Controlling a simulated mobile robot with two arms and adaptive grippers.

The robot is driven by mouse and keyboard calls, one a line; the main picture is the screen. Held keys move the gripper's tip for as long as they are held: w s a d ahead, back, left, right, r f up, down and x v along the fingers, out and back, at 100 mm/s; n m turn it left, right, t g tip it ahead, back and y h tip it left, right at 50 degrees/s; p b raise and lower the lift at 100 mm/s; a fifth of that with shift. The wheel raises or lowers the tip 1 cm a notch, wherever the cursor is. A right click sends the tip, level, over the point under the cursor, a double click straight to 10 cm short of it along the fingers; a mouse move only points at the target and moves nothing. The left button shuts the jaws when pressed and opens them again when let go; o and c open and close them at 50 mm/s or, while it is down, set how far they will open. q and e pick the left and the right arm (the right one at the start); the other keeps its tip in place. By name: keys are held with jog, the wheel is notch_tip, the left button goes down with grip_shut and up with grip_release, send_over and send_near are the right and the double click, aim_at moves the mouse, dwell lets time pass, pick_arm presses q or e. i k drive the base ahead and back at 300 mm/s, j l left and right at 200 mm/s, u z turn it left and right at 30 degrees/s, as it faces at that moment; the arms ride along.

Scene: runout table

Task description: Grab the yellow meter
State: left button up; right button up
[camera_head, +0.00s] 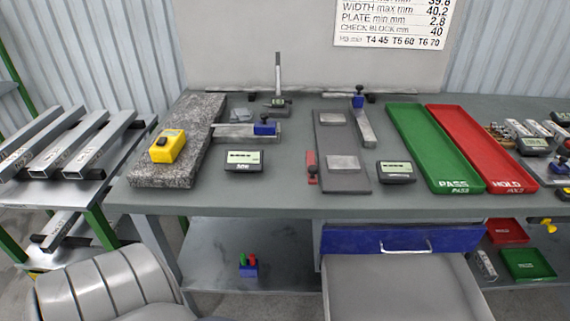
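The yellow meter (168,146) is a small boxy device with a display on its top and a dark part at its left end. It sits on the front part of the speckled granite slab (197,118), at the left of the grey table (285,196). Nothing covers it from this view. Neither of my grippers is in view.
A black display unit (243,162) and a blue-clamped fixture (240,131) stand right of the slab. A dark plate (340,178), another display (396,172), a green PASS tray (434,150) and a red HOLD tray (482,148) follow. Metal bars (70,145) lie on a left rack.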

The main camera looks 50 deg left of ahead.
aim_at(167, 153)
jog(key=u, duration=2.25)
